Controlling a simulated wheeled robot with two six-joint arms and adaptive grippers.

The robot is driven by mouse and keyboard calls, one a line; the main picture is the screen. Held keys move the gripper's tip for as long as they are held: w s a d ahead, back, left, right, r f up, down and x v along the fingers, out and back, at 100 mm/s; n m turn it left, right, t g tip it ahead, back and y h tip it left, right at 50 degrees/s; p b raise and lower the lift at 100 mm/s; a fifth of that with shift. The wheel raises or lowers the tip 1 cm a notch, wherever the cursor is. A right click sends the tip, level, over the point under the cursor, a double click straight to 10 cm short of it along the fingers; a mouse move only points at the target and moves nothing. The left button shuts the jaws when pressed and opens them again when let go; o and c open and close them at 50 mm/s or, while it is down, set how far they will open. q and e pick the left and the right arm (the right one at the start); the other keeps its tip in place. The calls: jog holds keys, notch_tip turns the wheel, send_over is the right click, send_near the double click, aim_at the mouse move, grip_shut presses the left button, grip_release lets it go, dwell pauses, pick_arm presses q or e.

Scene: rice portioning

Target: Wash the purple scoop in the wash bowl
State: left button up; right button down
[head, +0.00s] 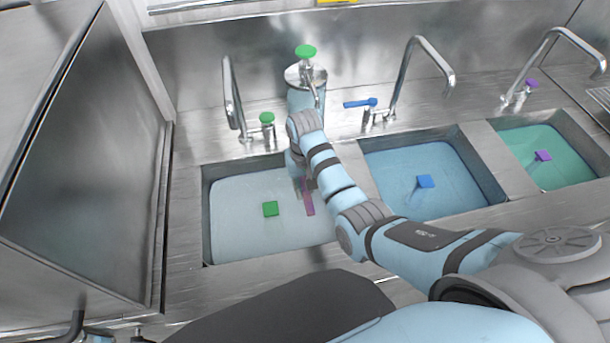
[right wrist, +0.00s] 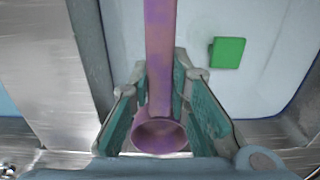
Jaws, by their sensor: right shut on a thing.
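The purple scoop (head: 308,197) shows as a narrow purple strip over the left basin in the head view. In the right wrist view its long purple shaft (right wrist: 160,60) runs up out of the picture, with a round hollow end near the gripper's palm. My right gripper (right wrist: 160,95) is shut on the shaft, with teal pads on both sides. In the head view the right gripper (head: 298,165) is partly hidden by its arm. The left basin (head: 225,254) holds pale liquid; I cannot tell if the scoop touches it. My left gripper is not in view.
A green block (head: 270,209) is in the left basin. The middle basin (head: 483,178) has blue liquid and a blue block (head: 425,181). The right basin (head: 577,138) has green liquid and a purple block (head: 543,155). Taps (head: 232,95) stand behind; a metal panel (head: 85,150) is at left.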

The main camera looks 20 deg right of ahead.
aim_at(304, 186)
notch_tip(304, 186, down, 18)
jog(key=b, duration=1.2)
jog(key=shift+w+f, duration=0.1)
jog(key=shift+f, duration=0.05)
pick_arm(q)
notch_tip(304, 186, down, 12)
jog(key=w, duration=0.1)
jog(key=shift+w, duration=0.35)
pick_arm(e)
notch_tip(304, 186, up, 23)
jog(key=p, duration=1.2)
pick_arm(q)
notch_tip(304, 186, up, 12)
pick_arm(e)
jog(key=shift+f, duration=0.1)
